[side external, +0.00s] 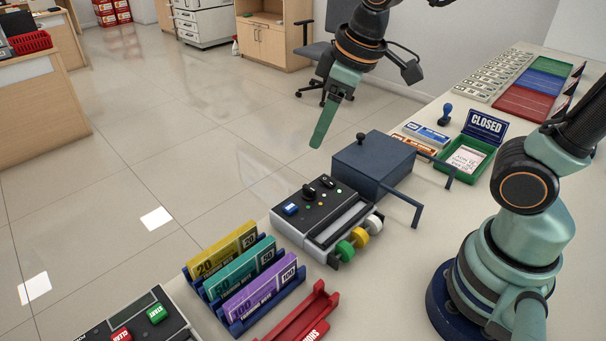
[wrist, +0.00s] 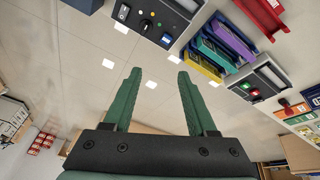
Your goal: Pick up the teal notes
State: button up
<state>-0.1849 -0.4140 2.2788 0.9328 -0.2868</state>
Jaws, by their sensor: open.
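The teal notes (side external: 240,272), marked 50, stand upright in the middle slot of a blue rack (side external: 262,322). Yellow notes (side external: 222,250) marked 20 are in the slot behind them, and purple notes (side external: 262,293) marked 100 in the slot in front. In the wrist view the teal notes (wrist: 217,54) show at the upper right, between the purple and yellow ones. My gripper (side external: 322,132) is up in the air beyond the grey metal box, well away from the rack. In the wrist view its two green fingers (wrist: 157,80) are spread apart with nothing between them.
A red tray (side external: 305,318) lies in front of the rack. A keypad device (side external: 140,325) is at the left. A green tray (side external: 442,168) and CLOSED sign (side external: 486,124) are farther right.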

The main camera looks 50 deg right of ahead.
jog(key=w+a+f+n+g, duration=0.1)
jog(key=w+a+f+n, duration=0.1)
jog(key=a+n, duration=0.25)
jog(key=w+a+f+n+g, duration=0.1)
jog(key=a+f+n+g, duration=0.15)
jog(key=a, duration=0.35)
jog(key=n, duration=0.6)
send_over(241, 260)
notch_tip(241, 260, down, 6)
jog(key=shift+g+h, duration=0.25)
jog(key=shift+h, duration=0.15)
notch_tip(241, 260, down, 12)
jog(key=shift+r, duration=0.1)
grip_shut()
